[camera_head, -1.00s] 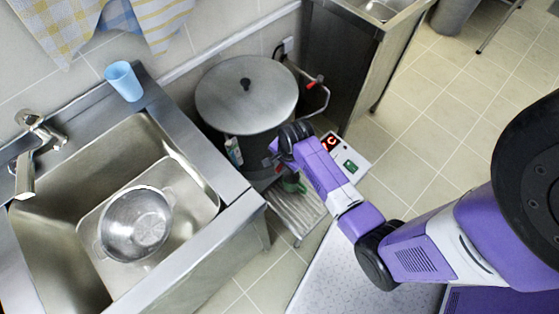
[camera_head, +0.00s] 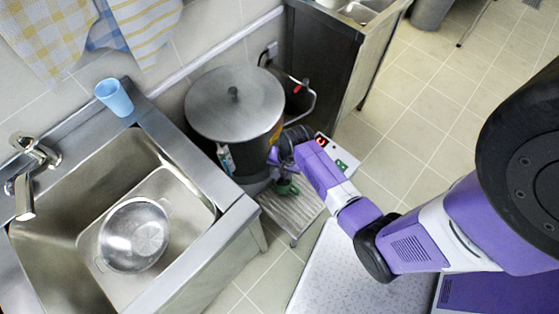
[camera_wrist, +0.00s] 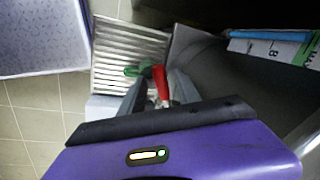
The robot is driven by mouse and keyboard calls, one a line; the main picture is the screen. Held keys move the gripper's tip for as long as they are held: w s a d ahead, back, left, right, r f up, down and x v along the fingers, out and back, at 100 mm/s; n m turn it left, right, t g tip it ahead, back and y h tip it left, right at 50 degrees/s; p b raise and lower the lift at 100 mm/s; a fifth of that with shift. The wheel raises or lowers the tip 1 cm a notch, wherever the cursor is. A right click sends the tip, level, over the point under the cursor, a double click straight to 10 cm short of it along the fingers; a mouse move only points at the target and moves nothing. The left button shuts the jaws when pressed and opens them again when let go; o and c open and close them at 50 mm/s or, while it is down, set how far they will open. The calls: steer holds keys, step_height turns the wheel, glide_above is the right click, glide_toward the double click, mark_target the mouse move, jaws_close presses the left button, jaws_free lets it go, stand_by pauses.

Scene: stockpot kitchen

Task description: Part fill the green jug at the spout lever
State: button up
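The green jug (camera_head: 287,187) stands on the ribbed drip tray (camera_head: 297,214) below the large lidded stockpot (camera_head: 233,105), partly hidden by my gripper. In the wrist view the jug (camera_wrist: 136,71) shows as a small green shape beside the red spout lever (camera_wrist: 160,80). My gripper (camera_wrist: 158,90) has its two grey fingers apart, one on either side of the lever. I cannot tell whether either finger touches it. In the head view my gripper (camera_head: 278,160) is at the pot's lower front, and its fingers are mostly hidden. The level inside the jug cannot be seen.
A panel with a red display (camera_head: 322,142) and a green patch stands right of my gripper. A steel sink (camera_head: 65,215) holding a colander (camera_head: 135,238) is at left, with a blue cup (camera_head: 114,97) on its rim.

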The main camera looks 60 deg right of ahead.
step_height(320, 180, up, 8)
steer(key=s, duration=0.1)
steer(key=shift+s+d+f, duration=0.15)
steer(key=shift+s, duration=0.1)
stand_by(0.4)
